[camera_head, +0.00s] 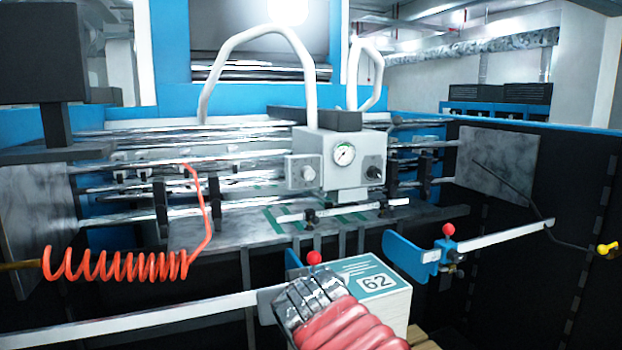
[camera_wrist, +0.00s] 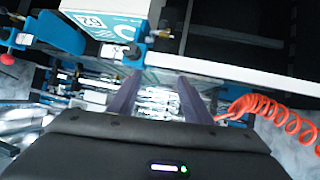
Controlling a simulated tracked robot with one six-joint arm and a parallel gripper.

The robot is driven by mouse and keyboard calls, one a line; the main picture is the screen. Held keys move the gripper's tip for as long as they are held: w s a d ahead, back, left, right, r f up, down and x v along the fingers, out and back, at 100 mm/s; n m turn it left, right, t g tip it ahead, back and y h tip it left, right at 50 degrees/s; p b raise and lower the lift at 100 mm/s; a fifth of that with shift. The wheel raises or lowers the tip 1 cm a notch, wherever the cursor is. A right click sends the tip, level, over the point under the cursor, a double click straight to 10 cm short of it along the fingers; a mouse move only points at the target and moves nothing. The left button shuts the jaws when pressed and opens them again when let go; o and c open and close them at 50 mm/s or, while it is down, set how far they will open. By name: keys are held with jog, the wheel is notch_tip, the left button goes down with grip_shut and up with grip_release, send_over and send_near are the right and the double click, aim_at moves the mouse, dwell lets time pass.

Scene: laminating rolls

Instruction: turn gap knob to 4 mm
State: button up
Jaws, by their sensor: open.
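A grey control box (camera_head: 320,140) with a round white dial gauge (camera_head: 343,154) sits at the middle of the rollers. A light round knob (camera_head: 308,173) is on its left side and a dark knob (camera_head: 374,172) on its right. I cannot tell which of them is the gap knob, and the settings are too small to read. My gripper (camera_wrist: 158,92) is open in the wrist view, with its two dark fingers apart and nothing seen between them. Shiny, blurred machine parts show beyond them.
A white-and-teal box marked 62 (camera_head: 378,283) stands at the front, and it shows in the wrist view (camera_wrist: 112,14). A coiled orange hose (camera_head: 115,265) hangs at left. Red-knobbed levers (camera_head: 448,230) and metal bars (camera_head: 500,237) cross the front. Two white hoses (camera_head: 262,30) arch above the control box.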

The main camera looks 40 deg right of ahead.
jog(key=w+d+r+t, duration=0.3)
jog(key=d+r, duration=0.4)
jog(key=d, duration=0.1)
jog(key=w+d+r+n+t, duration=0.1)
jog(key=w+d+r+t, duration=0.2)
jog(key=d+r, duration=0.4)
jog(key=shift+w+d+r+n+t+y, duration=0.3)
jog(key=shift+w+d+r+y, duration=0.1)
jog(key=shift+w, duration=0.4)
jog(key=shift+w, duration=0.1)
